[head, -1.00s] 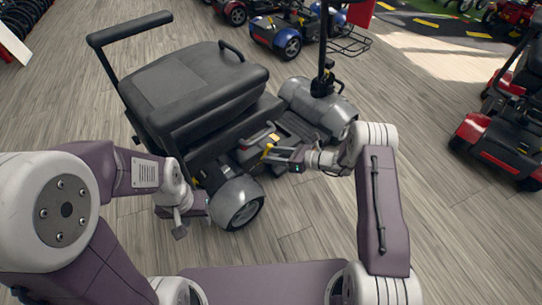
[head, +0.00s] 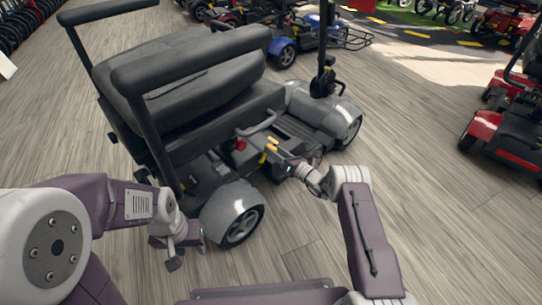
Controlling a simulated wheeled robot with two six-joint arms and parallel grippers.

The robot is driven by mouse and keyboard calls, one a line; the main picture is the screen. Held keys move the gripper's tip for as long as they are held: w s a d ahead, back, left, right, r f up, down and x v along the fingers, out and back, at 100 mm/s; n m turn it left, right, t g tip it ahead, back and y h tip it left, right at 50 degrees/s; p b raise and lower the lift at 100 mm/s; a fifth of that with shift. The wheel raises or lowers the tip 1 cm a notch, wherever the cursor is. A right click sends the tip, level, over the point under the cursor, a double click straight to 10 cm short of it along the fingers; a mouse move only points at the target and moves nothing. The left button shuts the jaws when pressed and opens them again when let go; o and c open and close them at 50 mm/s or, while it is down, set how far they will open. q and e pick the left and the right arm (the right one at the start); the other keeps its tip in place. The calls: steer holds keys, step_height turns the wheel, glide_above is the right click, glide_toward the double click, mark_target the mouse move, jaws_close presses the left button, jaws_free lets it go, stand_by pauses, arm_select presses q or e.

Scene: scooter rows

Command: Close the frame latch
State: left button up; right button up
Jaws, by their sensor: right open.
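A grey and black mobility scooter (head: 232,205) stands in front of me. My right gripper (head: 268,150), with yellow fingertips, is open just below and right of the lever. I cannot tell whether it touches anything. My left gripper (head: 178,258) hangs low left of the near wheel, pointing down; its jaws are too unclear to read.
The tiller post (head: 325,60) rises at the far end. A red scooter (head: 515,140) is at the right. Wood floor (head: 440,220) between is free.

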steer(key=shift+w+a+f+b, duration=0.25)
steer(key=shift+w+a+b, duration=0.2)
steer(key=shift+w, duration=0.1)
steer(key=shift+w+a+r, duration=0.3)
steer(key=shift+w, duration=0.1)
jaws_close()
steer(key=shift+f, duration=0.1)
stand_by(0.6)
